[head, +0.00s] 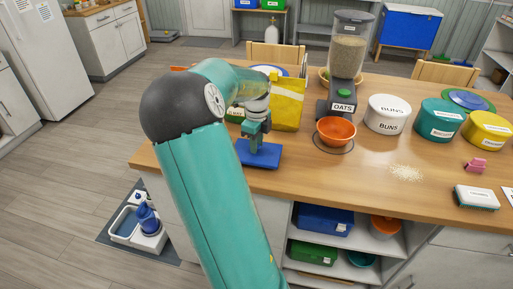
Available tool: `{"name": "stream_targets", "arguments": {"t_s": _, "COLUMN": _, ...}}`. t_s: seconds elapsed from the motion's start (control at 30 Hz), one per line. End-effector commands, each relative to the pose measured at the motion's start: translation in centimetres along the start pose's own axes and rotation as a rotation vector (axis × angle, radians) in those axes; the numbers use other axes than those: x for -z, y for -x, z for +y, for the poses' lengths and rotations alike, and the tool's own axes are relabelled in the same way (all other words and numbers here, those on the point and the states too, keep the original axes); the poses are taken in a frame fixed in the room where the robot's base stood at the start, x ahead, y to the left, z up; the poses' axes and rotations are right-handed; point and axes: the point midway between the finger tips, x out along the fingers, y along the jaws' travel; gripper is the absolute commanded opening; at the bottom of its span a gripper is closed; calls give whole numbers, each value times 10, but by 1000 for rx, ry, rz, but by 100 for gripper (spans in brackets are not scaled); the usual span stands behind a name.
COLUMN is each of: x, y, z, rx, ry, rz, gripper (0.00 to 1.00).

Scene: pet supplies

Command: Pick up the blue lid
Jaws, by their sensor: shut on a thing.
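The blue lid (261,159) is a flat, square-cornered blue piece at the table's front left part in the head view. My gripper (255,145) points down at it from above and is shut on it near its middle. My fingers hide part of the lid's top. I cannot tell whether the lid touches the table or is held just above it.
A yellow bag (288,103) stands close behind the lid. An orange bowl (335,134) sits right of it, before the oats dispenser (345,60). Farther right are the white buns bin (387,114), a teal bin (440,120) and a brush (476,197). Bare wooden tabletop (350,180) lies between.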

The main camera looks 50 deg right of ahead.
Motion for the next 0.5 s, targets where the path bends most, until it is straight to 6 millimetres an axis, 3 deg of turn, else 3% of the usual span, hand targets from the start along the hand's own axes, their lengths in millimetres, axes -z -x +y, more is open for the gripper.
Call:
{"name": "stream_targets", "arguments": {"t_s": 0.37, "x": 18, "y": 70, "z": 48, "rx": 0, "ry": 5, "rz": -9, "gripper": 2}}
{"name": "stream_targets", "arguments": {"t_s": 0.5, "x": 28, "y": 80, "z": 72, "rx": -3, "ry": 6, "rz": -7, "gripper": 2}}
